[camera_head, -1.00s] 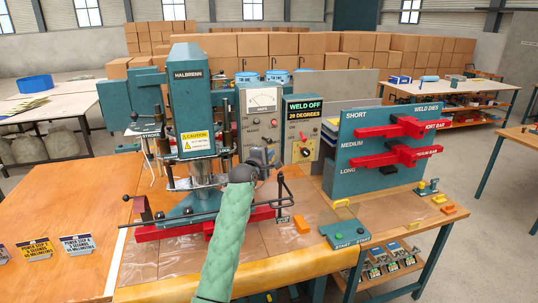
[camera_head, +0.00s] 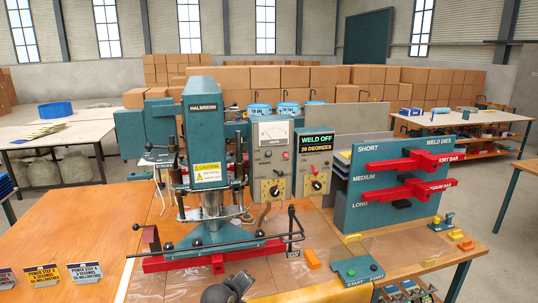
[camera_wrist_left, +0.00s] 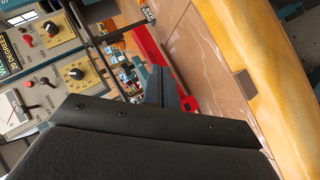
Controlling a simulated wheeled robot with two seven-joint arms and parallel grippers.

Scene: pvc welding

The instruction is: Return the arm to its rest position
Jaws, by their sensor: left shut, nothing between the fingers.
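My left gripper (camera_wrist_left: 163,90) shows in the left wrist view as dark fingers, shut and empty. It is over the front part of the bench, and the red bar (camera_wrist_left: 150,50) of the press lies beyond it. In the head view, a dark rounded part of my arm shows at the bottom edge, in front of the press base; the fingers cannot be made out there. The teal HALBRENN press (camera_head: 204,140) stands behind it, with a red bar (camera_head: 215,257) along its base. My right gripper is not in view.
The control box (camera_head: 313,150) reads WELD OFF, 20 DEGREES. A teal rack (camera_head: 360,190) with red weld dies stands to its right. The bench left of the press is mostly clear.

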